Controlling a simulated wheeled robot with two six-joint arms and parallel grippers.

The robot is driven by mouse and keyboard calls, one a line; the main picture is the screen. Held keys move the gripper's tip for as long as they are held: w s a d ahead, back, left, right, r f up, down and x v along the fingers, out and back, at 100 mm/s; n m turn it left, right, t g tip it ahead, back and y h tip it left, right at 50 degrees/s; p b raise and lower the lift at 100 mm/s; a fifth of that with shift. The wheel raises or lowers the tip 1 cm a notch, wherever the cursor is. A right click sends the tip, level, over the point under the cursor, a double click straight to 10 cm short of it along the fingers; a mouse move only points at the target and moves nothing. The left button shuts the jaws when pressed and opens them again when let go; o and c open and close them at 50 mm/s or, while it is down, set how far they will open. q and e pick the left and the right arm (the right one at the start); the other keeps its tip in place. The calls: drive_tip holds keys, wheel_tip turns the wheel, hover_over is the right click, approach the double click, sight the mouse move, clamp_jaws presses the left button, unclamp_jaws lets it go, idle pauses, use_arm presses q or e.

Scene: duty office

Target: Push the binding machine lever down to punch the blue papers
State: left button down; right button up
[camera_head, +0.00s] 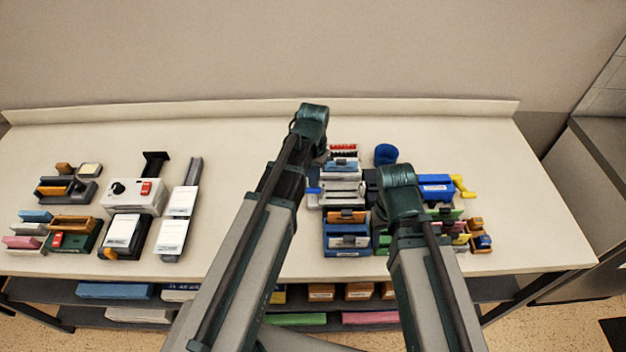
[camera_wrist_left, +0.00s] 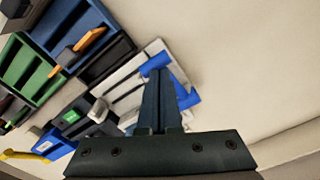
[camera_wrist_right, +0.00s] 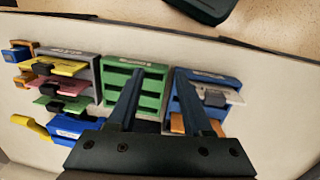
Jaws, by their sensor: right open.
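A pale grey and white machine (camera_head: 343,194) with blue sheets at its edge stands right of centre on the table; I take it for the binding machine. In the left wrist view, it (camera_wrist_left: 127,84) lies under my left gripper, with blue papers (camera_wrist_left: 186,98) sticking out on the right. I cannot make out its lever clearly. My left gripper (camera_wrist_left: 160,72) has its fingers together over the machine and the blue papers; I cannot tell if they touch. My right gripper (camera_wrist_right: 160,70) is open and empty above a green rack (camera_wrist_right: 150,75). In the head view, my arms hide both gripper tips.
Blue racks, including one rack (camera_wrist_right: 228,86), and card holders crowd the area around my right gripper. A blue cup (camera_head: 386,153) stands behind. A white device with a red switch (camera_head: 133,193) stands at the left. The table's middle left and far right are clear.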

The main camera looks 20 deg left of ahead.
use_arm(q)
drive_tip(key=shift+f+b, duration=1.55)
drive_tip(key=shift+f, duration=0.2)
use_arm(e)
drive_tip(key=shift+f, duration=1.75)
use_arm(q)
drive_tip(key=shift+r, duration=0.15)
use_arm(e)
drive_tip(key=shift+r, duration=0.15)
use_arm(q)
wheel_tip(320, 180, up, 11)
drive_tip(key=p, duration=1.1)
use_arm(e)
wheel_tip(320, 180, up, 11)
